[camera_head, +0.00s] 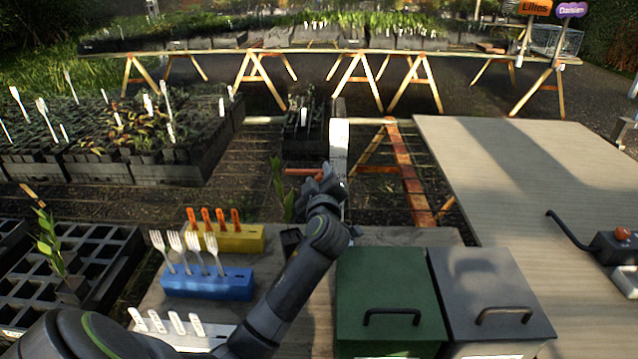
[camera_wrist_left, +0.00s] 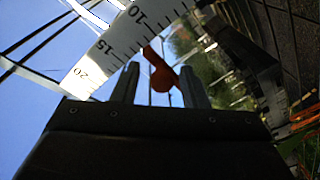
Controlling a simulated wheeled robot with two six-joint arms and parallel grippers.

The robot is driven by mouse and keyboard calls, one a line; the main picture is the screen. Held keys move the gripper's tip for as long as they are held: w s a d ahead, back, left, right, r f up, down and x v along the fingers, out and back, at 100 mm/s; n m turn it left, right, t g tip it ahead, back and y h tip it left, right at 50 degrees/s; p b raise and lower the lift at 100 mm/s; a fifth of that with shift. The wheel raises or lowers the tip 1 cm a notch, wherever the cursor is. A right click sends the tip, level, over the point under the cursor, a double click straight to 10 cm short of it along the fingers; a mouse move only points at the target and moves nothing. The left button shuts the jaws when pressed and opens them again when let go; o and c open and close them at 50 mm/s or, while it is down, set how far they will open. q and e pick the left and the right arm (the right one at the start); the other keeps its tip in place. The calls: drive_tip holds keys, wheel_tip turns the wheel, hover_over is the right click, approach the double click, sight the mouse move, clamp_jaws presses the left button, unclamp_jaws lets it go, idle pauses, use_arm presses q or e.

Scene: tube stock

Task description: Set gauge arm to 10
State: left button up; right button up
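The gauge's white scale (camera_head: 339,146) stands upright behind the work table in the head view. The left wrist view shows the scale (camera_wrist_left: 112,45) close up, with 10, 15 and 20 printed on it. The orange-red gauge arm (camera_wrist_left: 160,77) has a round knob-like end and its upper tip lies by the scale's edge, seemingly between 10 and 15. It also shows in the head view (camera_head: 304,172). My left gripper (camera_wrist_left: 158,68) is open, its fingers on either side of the gauge arm; contact cannot be told. My right gripper is out of view.
A yellow block (camera_head: 240,240) with orange-handled tools and a blue block (camera_head: 206,284) with forks stand left of my arm. Green (camera_head: 388,285) and grey (camera_head: 480,275) lidded bins stand to the right. A wide wooden table (camera_head: 540,170) lies farther right, mostly clear.

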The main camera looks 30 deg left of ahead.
sight(319, 176)
use_arm(q)
wheel_tip(319, 176, up, 8)
drive_tip(key=shift+r, duration=0.35)
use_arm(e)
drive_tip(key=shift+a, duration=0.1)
